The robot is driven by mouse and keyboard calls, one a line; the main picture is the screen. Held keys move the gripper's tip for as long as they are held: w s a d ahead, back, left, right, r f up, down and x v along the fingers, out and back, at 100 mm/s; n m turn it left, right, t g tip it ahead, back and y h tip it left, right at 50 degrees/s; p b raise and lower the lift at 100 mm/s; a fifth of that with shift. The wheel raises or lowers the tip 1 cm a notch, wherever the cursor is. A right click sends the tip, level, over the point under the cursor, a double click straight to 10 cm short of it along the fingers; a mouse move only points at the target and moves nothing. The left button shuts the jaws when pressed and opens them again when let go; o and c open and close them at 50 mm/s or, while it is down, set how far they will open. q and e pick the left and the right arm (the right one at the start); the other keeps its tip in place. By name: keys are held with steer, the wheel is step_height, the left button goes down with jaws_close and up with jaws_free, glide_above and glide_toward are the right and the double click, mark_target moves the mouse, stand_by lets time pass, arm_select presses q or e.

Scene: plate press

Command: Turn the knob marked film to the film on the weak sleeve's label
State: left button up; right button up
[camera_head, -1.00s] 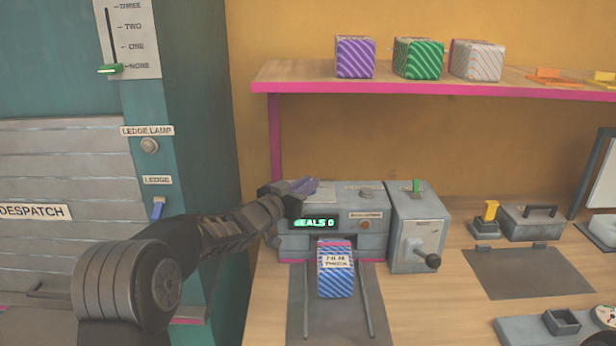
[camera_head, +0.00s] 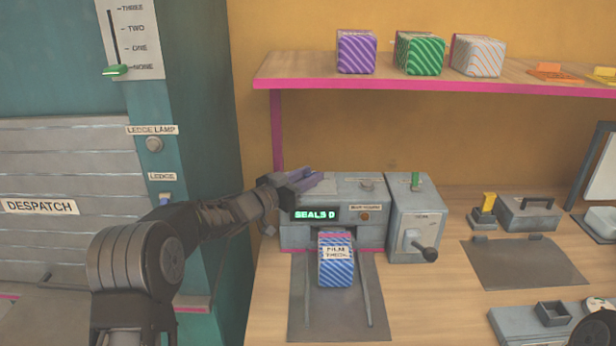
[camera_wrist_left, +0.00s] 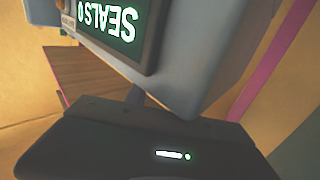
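The blue-and-white striped sleeve (camera_head: 336,270) stands on the grey mat in front of the press (camera_head: 308,241). Its label (camera_head: 338,253) reads FILM, with a second word that looks like THICK. The press display (camera_head: 317,214) reads SEALS 0; it also shows upside down in the left wrist view (camera_wrist_left: 108,22). My left gripper (camera_head: 304,182) is over the press's top left corner, its purple-grey fingers pointing right. Its opening cannot be told. A crank-like black-ended handle (camera_head: 425,250) is on the grey box right of the press; its small label is unreadable. I cannot identify the film knob.
A shelf (camera_head: 480,80) with purple, green and white striped blocks runs above the press. A dark plate (camera_head: 525,263) and a grey box with a handle (camera_head: 528,216) are at the right. A grey tray unit (camera_head: 510,325) sits at the lower right.

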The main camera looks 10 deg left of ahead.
mark_target(308, 175)
arm_select(q)
steer(key=shift+o, duration=0.2)
steer(key=shift+r, duration=0.1)
step_height(308, 175, up, 10)
steer(key=shift+f+p, duration=0.1)
steer(key=shift+p, duration=0.2)
steer(key=shift+f, duration=0.1)
stand_by(0.3)
